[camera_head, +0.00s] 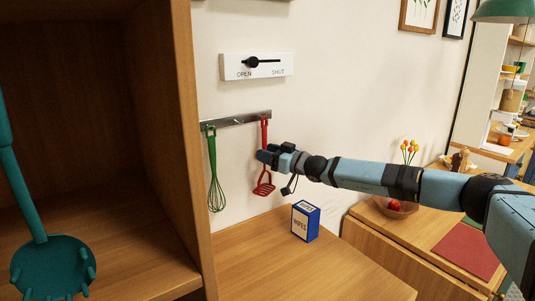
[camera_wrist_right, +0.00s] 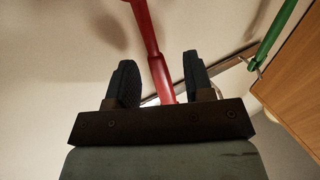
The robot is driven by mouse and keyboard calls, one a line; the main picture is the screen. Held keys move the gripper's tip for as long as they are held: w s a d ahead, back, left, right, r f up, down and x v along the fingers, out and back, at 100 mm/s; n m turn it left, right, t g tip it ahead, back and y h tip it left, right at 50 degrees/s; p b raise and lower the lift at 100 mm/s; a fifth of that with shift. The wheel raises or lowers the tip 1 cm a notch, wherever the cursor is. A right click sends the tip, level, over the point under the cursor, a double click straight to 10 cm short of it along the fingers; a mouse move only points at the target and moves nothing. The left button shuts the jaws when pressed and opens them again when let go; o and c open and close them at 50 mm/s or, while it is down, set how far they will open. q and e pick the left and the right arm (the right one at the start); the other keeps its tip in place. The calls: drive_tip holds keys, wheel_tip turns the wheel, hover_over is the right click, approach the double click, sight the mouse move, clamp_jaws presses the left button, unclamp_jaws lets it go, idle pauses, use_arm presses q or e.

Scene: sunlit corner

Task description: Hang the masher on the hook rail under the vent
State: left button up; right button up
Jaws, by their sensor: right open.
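The red masher (camera_head: 264,183) hangs upright against the wall, its handle top at the right part of the metal hook rail (camera_head: 236,121). Its slotted head points down. My right gripper (camera_head: 264,157) is at the masher's lower handle, just above the head. In the right wrist view, the open fingers of my right gripper (camera_wrist_right: 160,75) stand on either side of the red handle (camera_wrist_right: 147,28), with a gap visible at each side. The exact hook contact is too small to see. The white vent panel (camera_head: 257,67) marked OPEN and SHUT is above the rail. My left gripper is not in view.
A green whisk (camera_head: 214,180) hangs on the rail's left part. A wooden cabinet (camera_head: 190,120) stands close on the left, with a teal utensil (camera_head: 52,265) in front of it. A blue wipes box (camera_head: 305,222) stands on the wooden counter (camera_head: 290,268). A fruit bowl (camera_head: 394,208) is farther right.

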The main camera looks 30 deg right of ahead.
drive_tip(key=b+v, duration=0.1)
drive_tip(key=v, duration=1.2)
drive_tip(key=shift+s, duration=0.25)
